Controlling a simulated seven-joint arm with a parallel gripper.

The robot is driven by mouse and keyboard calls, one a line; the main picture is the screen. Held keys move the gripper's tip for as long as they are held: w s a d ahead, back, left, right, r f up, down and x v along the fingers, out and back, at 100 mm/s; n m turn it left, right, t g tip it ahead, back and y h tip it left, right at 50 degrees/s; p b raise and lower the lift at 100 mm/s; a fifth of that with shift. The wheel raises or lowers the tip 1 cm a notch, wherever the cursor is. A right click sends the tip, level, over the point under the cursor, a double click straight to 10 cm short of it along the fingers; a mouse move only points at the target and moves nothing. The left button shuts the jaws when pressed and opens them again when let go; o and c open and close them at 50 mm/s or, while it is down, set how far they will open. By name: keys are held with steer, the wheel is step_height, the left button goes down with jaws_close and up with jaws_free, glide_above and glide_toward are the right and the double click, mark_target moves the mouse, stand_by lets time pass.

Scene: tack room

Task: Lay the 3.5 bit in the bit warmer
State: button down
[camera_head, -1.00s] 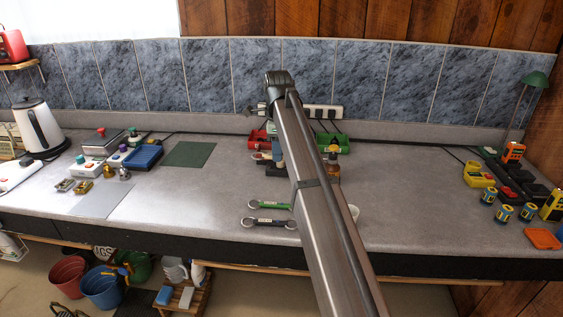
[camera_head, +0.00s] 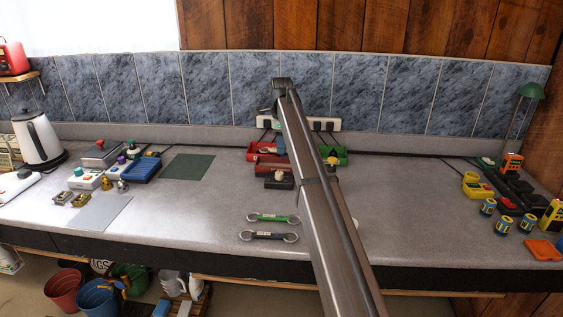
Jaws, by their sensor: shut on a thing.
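Two bar-shaped pieces with a ring at each end lie on the bench left of my arm: a green one (camera_head: 273,218) and a dark one (camera_head: 269,236). Each carries a pale label too small to read, so I cannot tell which, if either, is the 3.5 bit. A dark red block (camera_head: 275,168) and a black block with a light top (camera_head: 279,183) stand behind them. I cannot tell which thing is the bit warmer. My arm crosses the middle of the view; my gripper and anything in it are hidden behind it.
A red tray (camera_head: 260,149) and a green tray (camera_head: 333,154) stand at the back, below a power strip (camera_head: 325,123). A green mat (camera_head: 188,166), blue tray (camera_head: 146,169) and kettle (camera_head: 38,138) are left. Several yellow items (camera_head: 477,188) are right. The bench right of my arm is mostly clear.

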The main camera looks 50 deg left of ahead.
mark_target(282, 160)
steer(key=shift+f, duration=3)
steer(key=shift+f, duration=0.1)
steer(key=c, duration=1.3)
jaws_free()
step_height(282, 160, up, 12)
steer(key=shift+r, duration=0.15)
